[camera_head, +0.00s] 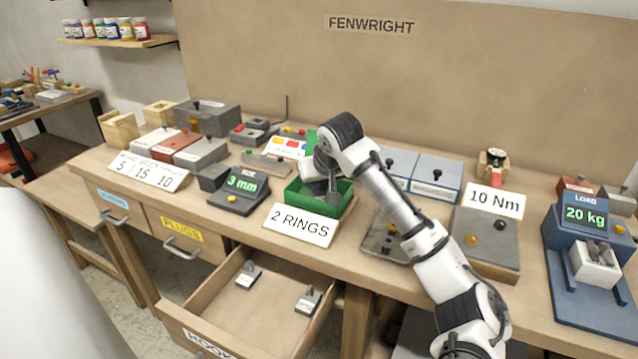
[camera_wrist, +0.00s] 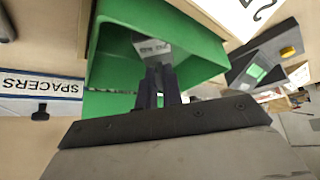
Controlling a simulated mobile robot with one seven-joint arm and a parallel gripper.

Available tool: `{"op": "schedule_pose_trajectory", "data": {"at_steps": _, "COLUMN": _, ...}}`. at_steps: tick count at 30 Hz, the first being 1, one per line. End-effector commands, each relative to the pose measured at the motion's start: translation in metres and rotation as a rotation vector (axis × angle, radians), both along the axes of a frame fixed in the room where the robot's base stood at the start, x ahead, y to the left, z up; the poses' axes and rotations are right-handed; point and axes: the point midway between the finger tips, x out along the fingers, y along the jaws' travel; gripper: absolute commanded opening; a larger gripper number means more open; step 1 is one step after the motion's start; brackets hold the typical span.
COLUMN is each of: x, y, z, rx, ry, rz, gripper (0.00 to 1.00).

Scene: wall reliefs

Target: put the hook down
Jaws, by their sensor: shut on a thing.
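My gripper (camera_head: 324,190) reaches down into a green open box (camera_head: 347,207) on the bench, behind the sign "2 RINGS". In the wrist view my two dark fingers (camera_wrist: 158,82) are shut on a small grey piece with a pale marked face, the hook (camera_wrist: 152,46). The hook is inside the green walls (camera_wrist: 197,52) in that view. Most of its shape is hidden by the fingers, and I cannot tell whether it touches the box floor. In the head view my arm and gripper hide it.
An open drawer (camera_head: 245,307) labelled "HOOK…" holds two small grey pieces (camera_head: 248,275) (camera_head: 308,300). A "3 mm" size display (camera_head: 240,190) stands left of the box. A grey plate (camera_head: 385,241) and a "10 Nm" sign (camera_head: 494,201) stand to the right. The bench around the box is crowded.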

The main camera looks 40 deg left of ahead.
Motion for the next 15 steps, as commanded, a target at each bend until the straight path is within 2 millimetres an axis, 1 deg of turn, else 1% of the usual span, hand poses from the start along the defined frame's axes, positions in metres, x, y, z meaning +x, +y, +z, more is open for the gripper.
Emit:
{"op": "schedule_pose_trajectory", "data": {"at_steps": 4, "x": -0.0002, "y": 0.0002, "z": -0.0030, "rx": 0.000, "ry": 0.001, "rz": 0.001, "gripper": 0.00}}
{"op": "schedule_pose_trajectory", "data": {"at_steps": 5, "x": -0.0002, "y": 0.0001, "z": -0.0027, "rx": 0.000, "ry": 0.001, "rz": 0.001, "gripper": 0.10}}
{"op": "schedule_pose_trajectory", "data": {"at_steps": 9, "x": -0.0001, "y": 0.0001, "z": -0.0025, "rx": 0.000, "ry": 0.001, "rz": 0.001, "gripper": 0.29}}
{"op": "schedule_pose_trajectory", "data": {"at_steps": 15, "x": -0.0001, "y": 0.0002, "z": -0.0023, "rx": -0.001, "ry": 0.001, "rz": 0.000, "gripper": 0.29}}
